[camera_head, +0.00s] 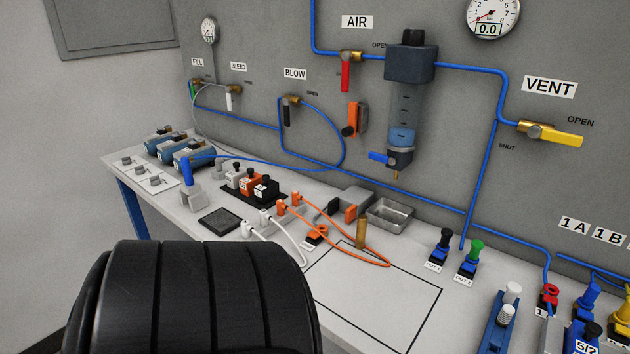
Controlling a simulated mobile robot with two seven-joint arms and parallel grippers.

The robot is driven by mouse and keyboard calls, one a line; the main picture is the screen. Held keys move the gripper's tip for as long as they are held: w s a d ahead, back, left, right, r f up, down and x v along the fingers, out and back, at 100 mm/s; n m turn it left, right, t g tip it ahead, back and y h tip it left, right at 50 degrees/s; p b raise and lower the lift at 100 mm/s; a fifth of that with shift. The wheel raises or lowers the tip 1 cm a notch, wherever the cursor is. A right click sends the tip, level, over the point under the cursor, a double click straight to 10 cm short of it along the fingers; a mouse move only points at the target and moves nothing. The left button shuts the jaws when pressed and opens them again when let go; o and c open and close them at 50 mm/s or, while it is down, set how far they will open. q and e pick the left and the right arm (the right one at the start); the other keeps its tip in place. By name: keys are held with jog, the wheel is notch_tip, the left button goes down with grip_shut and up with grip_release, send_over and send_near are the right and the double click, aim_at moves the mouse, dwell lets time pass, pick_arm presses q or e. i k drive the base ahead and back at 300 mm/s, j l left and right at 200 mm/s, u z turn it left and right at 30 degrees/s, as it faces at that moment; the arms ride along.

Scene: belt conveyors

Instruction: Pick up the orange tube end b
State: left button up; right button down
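An orange tube (345,244) lies in a loop on the bench in the head view. Its two ends carry orange fittings, a front one (282,208) and a rear one (296,197), side by side at a small light-grey holder (290,215). I cannot read a mark telling which end is b. The loop runs right, past a brass upright pin (361,234), into the outlined area. Neither gripper shows. A large black ribbed part, probably my own, covers the lower left and hides the front of the bench there.
A white tube (290,240) with white ends lies left of the orange one. A metal tray (390,216), black and green knobs (475,250) and blue fittings stand further right. The outlined area (375,300) is mostly bare. Valves and blue pipes line the wall.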

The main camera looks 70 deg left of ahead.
aim_at(297, 198)
jog(key=u, duration=2.4)
